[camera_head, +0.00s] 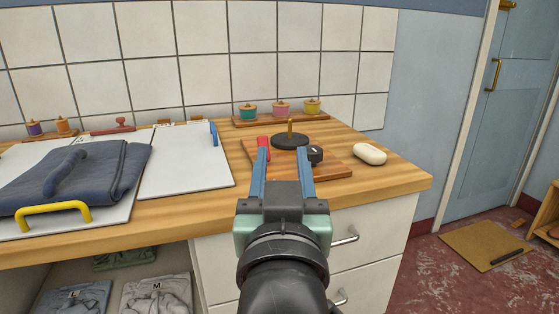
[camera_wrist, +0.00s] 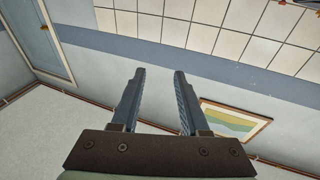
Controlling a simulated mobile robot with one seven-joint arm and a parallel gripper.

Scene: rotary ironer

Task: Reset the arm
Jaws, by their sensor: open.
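My gripper (camera_head: 283,165) is in the middle of the head view, raised in front of the wooden counter (camera_head: 390,187). Its two blue fingers are apart with nothing between them. In the wrist view my gripper (camera_wrist: 157,75) is also open and empty, with wall tiles, a blue band and the ceiling behind it. Behind the fingers in the head view, a black disc with a brass peg (camera_head: 290,141), a red object (camera_head: 264,143) and a black knob (camera_head: 315,154) are on a wooden board (camera_head: 337,172), partly hidden by my gripper.
Folded dark blue cloth (camera_head: 75,178) lies on a white board with a yellow handle (camera_head: 53,212) at left. A white soap-like object (camera_head: 369,154) sits near the counter's right end. Drawers (camera_head: 372,235) are below. A blue door (camera_head: 508,110) and floor mat (camera_head: 484,247) are at right.

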